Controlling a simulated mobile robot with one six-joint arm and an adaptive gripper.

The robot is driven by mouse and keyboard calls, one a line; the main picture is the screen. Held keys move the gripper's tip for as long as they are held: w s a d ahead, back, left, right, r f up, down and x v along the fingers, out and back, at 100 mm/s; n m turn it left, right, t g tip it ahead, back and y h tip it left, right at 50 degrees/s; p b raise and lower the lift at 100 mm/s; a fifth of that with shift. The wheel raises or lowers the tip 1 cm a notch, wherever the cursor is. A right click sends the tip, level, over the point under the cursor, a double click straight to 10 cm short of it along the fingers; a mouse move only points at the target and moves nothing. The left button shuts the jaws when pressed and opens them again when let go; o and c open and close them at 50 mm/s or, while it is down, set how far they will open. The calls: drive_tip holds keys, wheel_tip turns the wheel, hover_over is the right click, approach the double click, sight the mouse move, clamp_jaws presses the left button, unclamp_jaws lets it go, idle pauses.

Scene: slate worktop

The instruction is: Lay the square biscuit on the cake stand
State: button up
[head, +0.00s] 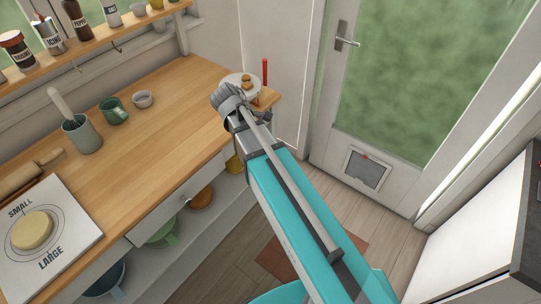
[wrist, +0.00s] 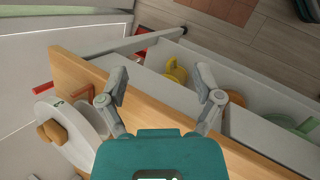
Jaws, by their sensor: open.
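The pale round cake stand (head: 229,78) is at the far right end of the wooden worktop. Small tan biscuits (head: 247,78) are on it; they also show in the wrist view (wrist: 52,132). An orange-brown piece (wrist: 77,95) is beside the stand's plate (wrist: 77,120), close to the worktop's end. I cannot tell whether it is the square biscuit. My gripper (wrist: 162,77) is open with nothing between its fingers, over the worktop's front edge. In the head view my gripper (head: 229,97) partly hides the stand.
A red upright thing (head: 265,71) stands behind the cake stand. A green mug (head: 114,109), a small grey bowl (head: 143,99) and a utensil pot (head: 82,135) stand on the worktop. A board with a dough round (head: 32,231) is at the left. Shelves below hold a yellow mug (wrist: 175,72).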

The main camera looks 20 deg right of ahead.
drive_tip(key=s+d+f+m+g+y, duration=0.1)
drive_tip(key=s+f+m+y, duration=0.1)
drive_tip(key=s+m+y, duration=0.4)
drive_tip(key=shift+s+d+f+m, duration=0.15)
drive_tip(key=shift+s+f+m, duration=0.15)
drive_tip(key=shift+s+m, duration=2.2)
drive_tip(key=shift+s, duration=0.2)
